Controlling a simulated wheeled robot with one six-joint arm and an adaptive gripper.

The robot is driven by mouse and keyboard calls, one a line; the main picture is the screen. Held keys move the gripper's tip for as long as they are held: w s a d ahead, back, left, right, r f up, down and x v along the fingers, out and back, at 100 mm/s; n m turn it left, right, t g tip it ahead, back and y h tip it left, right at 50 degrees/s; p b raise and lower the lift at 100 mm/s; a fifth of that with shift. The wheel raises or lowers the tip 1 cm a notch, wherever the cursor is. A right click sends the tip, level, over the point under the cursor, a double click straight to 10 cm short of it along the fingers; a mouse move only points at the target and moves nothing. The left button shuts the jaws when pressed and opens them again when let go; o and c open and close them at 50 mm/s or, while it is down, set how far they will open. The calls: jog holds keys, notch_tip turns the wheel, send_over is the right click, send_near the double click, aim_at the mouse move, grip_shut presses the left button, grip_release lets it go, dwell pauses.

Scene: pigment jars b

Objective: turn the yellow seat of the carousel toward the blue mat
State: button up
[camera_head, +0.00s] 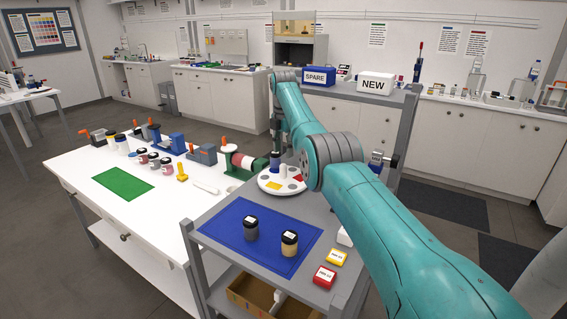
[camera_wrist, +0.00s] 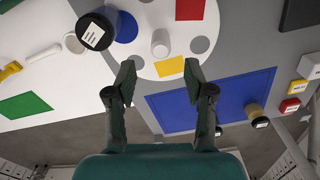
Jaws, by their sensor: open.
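The carousel (camera_head: 267,188) is a white disc on the grey top, with its yellow seat (camera_head: 275,187) on the side facing the blue mat (camera_head: 222,228). The yellow seat (camera_wrist: 170,67) appears between my fingertips there. My gripper (camera_wrist: 160,78) is open and empty, apart from the post in the picture. Its height above the disc is unclear.
Two jars stand on the blue mat, one dark (camera_head: 251,229) and one tan (camera_head: 289,244). Red (camera_head: 324,277) and yellow (camera_head: 337,257) boxes lie to its right. The white table left holds a green mat (camera_head: 123,183) and several jars. SPARE and NEW boxes stand behind.

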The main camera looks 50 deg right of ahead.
aim_at(283, 164)
jog(key=shift+r, duration=1.75)
